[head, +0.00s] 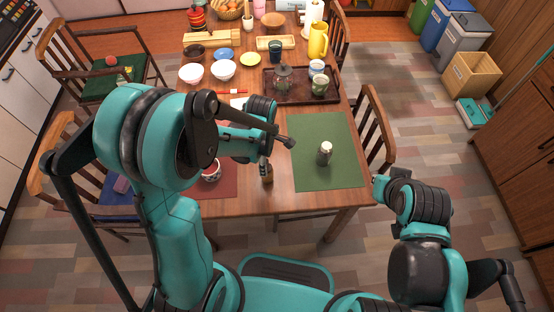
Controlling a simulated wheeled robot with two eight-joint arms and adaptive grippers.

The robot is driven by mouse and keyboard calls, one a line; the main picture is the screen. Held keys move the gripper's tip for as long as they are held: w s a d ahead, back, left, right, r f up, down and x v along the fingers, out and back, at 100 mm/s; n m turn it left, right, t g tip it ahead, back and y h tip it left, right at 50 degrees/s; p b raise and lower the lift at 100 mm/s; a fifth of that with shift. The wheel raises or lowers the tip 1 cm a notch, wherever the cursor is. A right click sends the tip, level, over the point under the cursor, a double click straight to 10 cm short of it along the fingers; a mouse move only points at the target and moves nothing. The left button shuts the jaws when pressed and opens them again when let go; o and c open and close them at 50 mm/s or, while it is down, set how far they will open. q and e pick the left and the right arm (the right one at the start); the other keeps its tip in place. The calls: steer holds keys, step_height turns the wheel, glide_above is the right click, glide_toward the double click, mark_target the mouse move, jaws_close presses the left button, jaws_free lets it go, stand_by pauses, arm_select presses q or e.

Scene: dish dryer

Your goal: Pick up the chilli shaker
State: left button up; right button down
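A small shaker (324,153) with a pale lid and a greyish body stands upright on the green placemat. A small brown item (268,174) stands on the bare wood left of that mat. Its top is close to the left arm's end. Their labels are too small to read, so I cannot tell which holds chilli. My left gripper (263,164) is over the table, beside or at the brown item. Its fingers are small and partly hidden by my arm. My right gripper (377,184) is past the table's right front corner, away from both items; its fingers are unclear.
A dark tray (271,97) with a glass pot (283,80) and cups lies behind the green placemat (334,178). White bowls (223,70) and a yellow jug (318,40) stand farther back. A chair (375,130) is at the right edge. The green mat is mostly clear.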

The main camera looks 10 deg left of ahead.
arm_select(q)
step_height(320, 180, down, 3)
steer(key=shift+r+b, duration=0.1)
steer(key=shift+b, duration=0.55)
steer(key=f+b, duration=0.1)
steer(key=f, duration=0.2)
steer(key=f+b, duration=0.1)
steer(key=f, duration=0.1)
steer(key=shift+w+d+b, duration=0.15)
steer(key=shift+w+b, duration=0.15)
steer(key=shift+b, duration=0.05)
steer(key=c, duration=1.3)
